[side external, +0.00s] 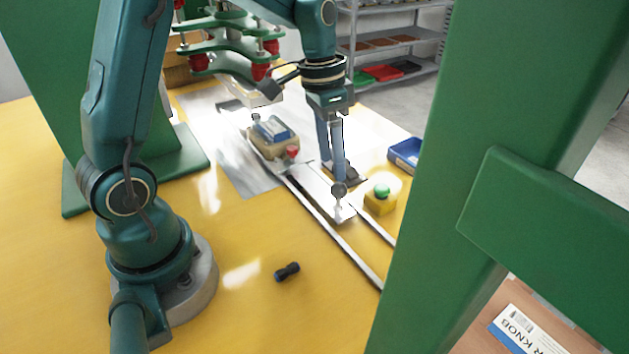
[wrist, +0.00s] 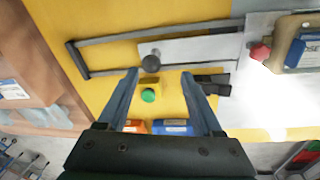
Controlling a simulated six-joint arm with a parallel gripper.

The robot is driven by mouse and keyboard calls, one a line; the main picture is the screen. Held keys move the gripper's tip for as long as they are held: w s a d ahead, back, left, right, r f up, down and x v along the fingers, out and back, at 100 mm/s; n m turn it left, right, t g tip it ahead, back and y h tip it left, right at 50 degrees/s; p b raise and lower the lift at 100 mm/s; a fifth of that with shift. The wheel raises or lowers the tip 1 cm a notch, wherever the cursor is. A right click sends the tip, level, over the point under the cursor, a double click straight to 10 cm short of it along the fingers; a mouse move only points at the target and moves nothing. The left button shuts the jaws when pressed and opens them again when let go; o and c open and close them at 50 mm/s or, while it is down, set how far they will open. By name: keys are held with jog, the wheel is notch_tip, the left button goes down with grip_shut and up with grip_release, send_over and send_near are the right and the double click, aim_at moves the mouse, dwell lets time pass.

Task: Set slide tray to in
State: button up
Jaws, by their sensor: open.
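The slide tray (side external: 313,184) is a flat pale metal plate on two long rails on the yellow table. It extends out from the beige fixture (side external: 275,139) and part of the rails' length beyond it is bare. A dark round knob (wrist: 151,63) stands near its outer end. The tray also shows in the wrist view (wrist: 195,48). My gripper (side external: 333,170) points down over the tray's outer part. In the wrist view my gripper (wrist: 159,72) is open and empty, with the knob appearing between its fingertips. I cannot tell whether a finger touches the knob.
A yellow box with a green button (side external: 381,199) stands beside the rails. A blue bin (side external: 405,155) is behind it. A small black object (side external: 287,271) lies on the table. A green post (side external: 440,150) rises at the right. The fixture has a red knob (side external: 292,152).

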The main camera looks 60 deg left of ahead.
aim_at(339, 184)
jog(key=m, duration=0.4)
jog(key=d+m+y, duration=0.1)
jog(key=m, duration=0.3)
jog(key=m+t, duration=0.1)
jog(key=m, duration=0.3)
jog(key=shift+s+d+r+y, duration=0.1)
jog(key=shift+s+d+y, duration=0.1)
jog(key=shift+s+y, duration=0.2)
jog(key=shift+s+d+r+m, duration=0.1)
jog(key=shift+d+m, duration=0.3)
jog(key=shift+m, duration=0.1)
jog(key=shift+d+f, duration=0.1)
jog(key=shift+f, duration=0.1)
jog(key=shift+w+f, duration=0.25)
jog(key=shift+f, duration=0.9)
jog(key=shift+w+f, duration=0.25)
jog(key=shift+f, duration=0.85)
grip_shut()
